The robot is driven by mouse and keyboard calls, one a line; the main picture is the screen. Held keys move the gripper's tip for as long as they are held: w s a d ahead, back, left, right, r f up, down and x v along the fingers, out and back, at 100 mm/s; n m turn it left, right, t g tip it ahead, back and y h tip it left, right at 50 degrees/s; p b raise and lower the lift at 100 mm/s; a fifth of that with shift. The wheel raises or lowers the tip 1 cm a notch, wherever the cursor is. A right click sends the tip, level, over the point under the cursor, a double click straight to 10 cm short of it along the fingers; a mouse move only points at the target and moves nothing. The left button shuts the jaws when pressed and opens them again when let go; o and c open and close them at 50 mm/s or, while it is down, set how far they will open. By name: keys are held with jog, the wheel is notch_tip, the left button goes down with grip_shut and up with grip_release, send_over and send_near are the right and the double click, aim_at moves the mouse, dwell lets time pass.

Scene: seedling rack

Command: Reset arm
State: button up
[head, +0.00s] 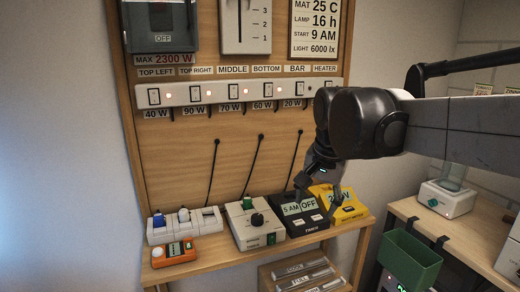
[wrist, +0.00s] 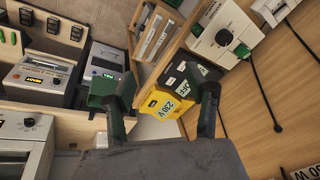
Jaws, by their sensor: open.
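My gripper (head: 318,188) is in front of the wooden panel, above the yellow meter (head: 350,212) and the black timer (head: 290,226) on the shelf. My dark arm reaches in from the right. In the wrist view my gripper (wrist: 165,98) has its two fingers spread apart with nothing held between them. The yellow meter (wrist: 160,108), reading 230 V, shows beyond the gap between the fingers. The timer reads 5 AM and OFF in the head view. Whether a fingertip touches the meter cannot be told.
A switch strip (head: 222,93) with lit lamps crosses the panel (head: 170,140). A beige box with a dark knob (head: 257,219), white sockets (head: 160,235) and an orange device (head: 173,254) share the shelf. A green bin (head: 410,260) hangs at the right table, right of the shelf.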

jog(key=s+d+f+n+t, duration=0.2)
jog(key=s+f, duration=0.3)
jog(key=s, duration=0.4)
jog(key=s+d+f+n+t, duration=0.1)
jog(key=s+d+f+n, duration=0.3)
jog(key=s, duration=0.5)
jog(key=shift+s+d+f+t, duration=0.15)
jog(key=shift+d+f+t, duration=0.25)
jog(key=shift+d+f, duration=0.3)
jog(key=shift+a, duration=0.1)
